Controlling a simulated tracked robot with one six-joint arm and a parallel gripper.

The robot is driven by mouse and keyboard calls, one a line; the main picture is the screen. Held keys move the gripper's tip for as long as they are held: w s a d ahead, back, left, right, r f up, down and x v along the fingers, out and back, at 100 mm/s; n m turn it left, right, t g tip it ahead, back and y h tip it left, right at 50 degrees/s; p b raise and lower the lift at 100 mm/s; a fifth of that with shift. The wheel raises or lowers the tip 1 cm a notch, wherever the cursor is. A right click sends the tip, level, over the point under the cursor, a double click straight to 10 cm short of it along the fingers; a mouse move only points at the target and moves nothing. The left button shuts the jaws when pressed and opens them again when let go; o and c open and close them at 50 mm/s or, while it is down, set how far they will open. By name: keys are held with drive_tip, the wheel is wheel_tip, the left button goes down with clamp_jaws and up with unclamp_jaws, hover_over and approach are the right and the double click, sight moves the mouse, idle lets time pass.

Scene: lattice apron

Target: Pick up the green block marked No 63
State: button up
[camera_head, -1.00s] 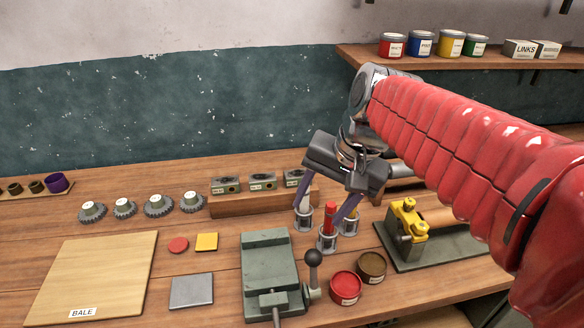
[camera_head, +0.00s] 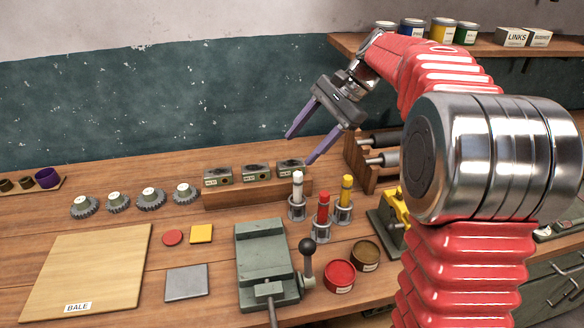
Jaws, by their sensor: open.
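Three grey-green blocks with small labels stand in a row on a wooden riser (camera_head: 258,193): a left block (camera_head: 217,176), a middle block (camera_head: 256,171) and a right block (camera_head: 290,168). The label numbers are too small for me to read, so I cannot tell which is No 63. My gripper (camera_head: 299,150) is open and empty, its two purple fingers spread apart and pointing down to the left. In the picture its fingertips are just above and beside the right block, whose right end lies close to the lower finger. I cannot tell the height gap.
White, red and yellow markers in holders (camera_head: 322,216) stand before the riser's right end. A green vise (camera_head: 264,252) with a ball-ended lever is nearer. Gears (camera_head: 151,199) line the left, behind a wooden board (camera_head: 88,260). A wooden rack (camera_head: 365,165) stands right of the gripper.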

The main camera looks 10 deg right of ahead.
drive_tip(key=w+d+f+m+y, duration=0.3)
drive_tip(key=w+d+f, duration=0.15)
drive_tip(key=w, duration=0.45)
drive_tip(key=m+g+y, duration=0.1)
drive_tip(key=m+y, duration=0.2)
approach(296, 163)
drive_tip(key=shift+w+v, duration=0.2)
drive_tip(key=shift+v, duration=0.9)
drive_tip(key=shift+a+f, duration=0.1)
drive_tip(key=x, duration=0.7)
drive_tip(key=shift+a, duration=0.2)
drive_tip(key=shift+s+a+f, duration=0.1)
drive_tip(key=shift+a+f, duration=0.05)
drive_tip(key=shift+a, duration=0.35)
drive_tip(key=shift+x, duration=2.6)
drive_tip(key=shift+c, duration=0.2)
